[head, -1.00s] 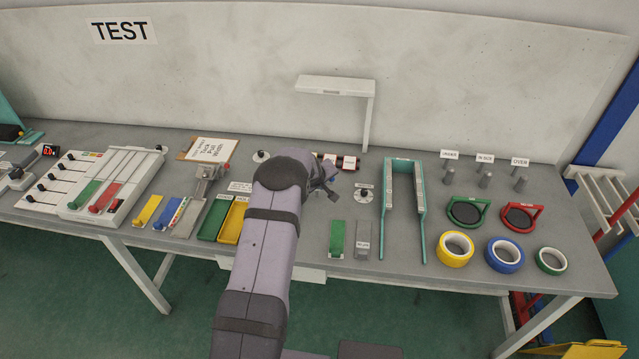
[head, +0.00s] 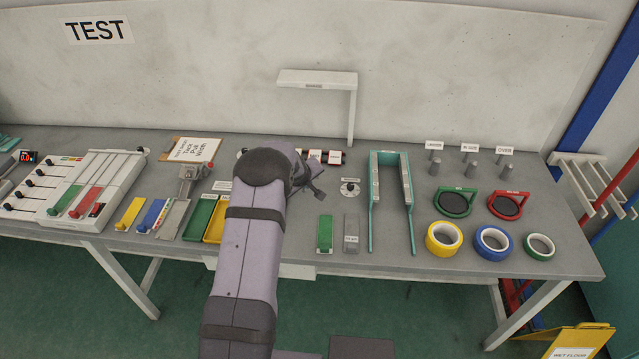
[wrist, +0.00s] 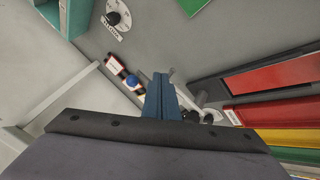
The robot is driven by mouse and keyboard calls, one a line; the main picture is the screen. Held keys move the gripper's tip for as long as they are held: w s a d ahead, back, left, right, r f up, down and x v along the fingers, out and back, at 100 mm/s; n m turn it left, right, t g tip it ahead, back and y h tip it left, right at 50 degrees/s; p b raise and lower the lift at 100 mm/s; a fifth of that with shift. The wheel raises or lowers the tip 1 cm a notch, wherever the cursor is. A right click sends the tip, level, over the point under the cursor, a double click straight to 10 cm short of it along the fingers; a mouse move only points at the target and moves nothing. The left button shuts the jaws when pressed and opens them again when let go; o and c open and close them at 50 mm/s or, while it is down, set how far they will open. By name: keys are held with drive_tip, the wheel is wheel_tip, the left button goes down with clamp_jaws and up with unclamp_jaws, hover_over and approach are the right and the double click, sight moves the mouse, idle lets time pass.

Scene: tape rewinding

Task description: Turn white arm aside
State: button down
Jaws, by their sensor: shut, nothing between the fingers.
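A white arm (head: 317,79) stretches level to the left from the top of a white upright post (head: 352,118) at the back of the bench. A long white bar also shows at the left of the wrist view (wrist: 62,92). My gripper (head: 316,182) is in front of and below the white arm, apart from it, over the bench. In the wrist view its dark blue fingers (wrist: 160,84) are shut and empty. A pale piece with dark knobs (wrist: 203,112) lies just right of the fingers; contact cannot be told. My forearm hides part of the bench.
Small red, white and dark parts (head: 322,157) sit just behind my gripper. A round dial (head: 350,188) and a teal fork-shaped frame (head: 391,200) stand to the right. Green and yellow trays (head: 200,217) lie to the left. Tape rolls (head: 492,243) sit at the front right.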

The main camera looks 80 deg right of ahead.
drive_tip(key=s+a+r, duration=0.5)
drive_tip(key=a+r, duration=0.1)
drive_tip(key=r, duration=0.2)
idle(0.4)
drive_tip(key=shift+a, duration=0.1)
